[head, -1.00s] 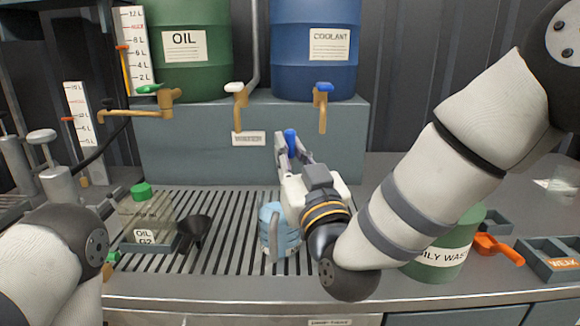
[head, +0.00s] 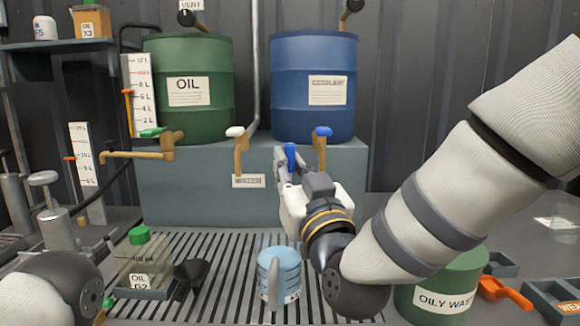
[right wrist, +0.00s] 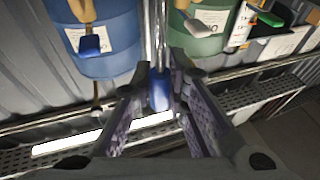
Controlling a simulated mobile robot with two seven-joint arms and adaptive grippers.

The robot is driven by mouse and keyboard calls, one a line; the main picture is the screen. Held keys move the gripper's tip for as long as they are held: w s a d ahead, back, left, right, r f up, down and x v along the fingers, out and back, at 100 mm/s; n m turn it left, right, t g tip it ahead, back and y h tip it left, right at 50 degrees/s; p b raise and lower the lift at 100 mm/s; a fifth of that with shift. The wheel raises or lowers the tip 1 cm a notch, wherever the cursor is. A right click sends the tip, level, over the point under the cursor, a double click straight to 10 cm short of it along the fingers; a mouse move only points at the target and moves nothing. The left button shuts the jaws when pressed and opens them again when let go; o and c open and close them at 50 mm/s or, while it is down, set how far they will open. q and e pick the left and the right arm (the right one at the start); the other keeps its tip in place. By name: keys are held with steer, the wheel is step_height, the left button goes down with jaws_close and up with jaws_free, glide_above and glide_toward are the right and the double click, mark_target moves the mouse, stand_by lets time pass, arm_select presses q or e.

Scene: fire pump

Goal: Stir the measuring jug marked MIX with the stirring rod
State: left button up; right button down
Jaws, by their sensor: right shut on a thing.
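The stirring rod shows its blue grip (head: 290,155) upright between the fingertips of my right gripper (head: 288,170). In the right wrist view the blue grip (right wrist: 159,90) sits between the two fingers, with a thin, shiny shaft running up the picture. The right gripper is shut on it. A translucent light-blue measuring jug with bands (head: 279,272) stands on the slatted drain grid, below and slightly left of the gripper, apart from it. Its label is mostly cut off from view and I cannot read it. My left arm shows at lower left; its gripper is out of view.
Behind stand the green OIL drum (head: 187,90) and blue COOLANT drum (head: 313,90), with taps above the grid. A clear OIL G2 container (head: 146,265) and black funnel (head: 191,272) are left of the jug. The green OILY WASTE bin (head: 445,290) is right.

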stand_by(0.4)
steer(key=shift+r, duration=2.5)
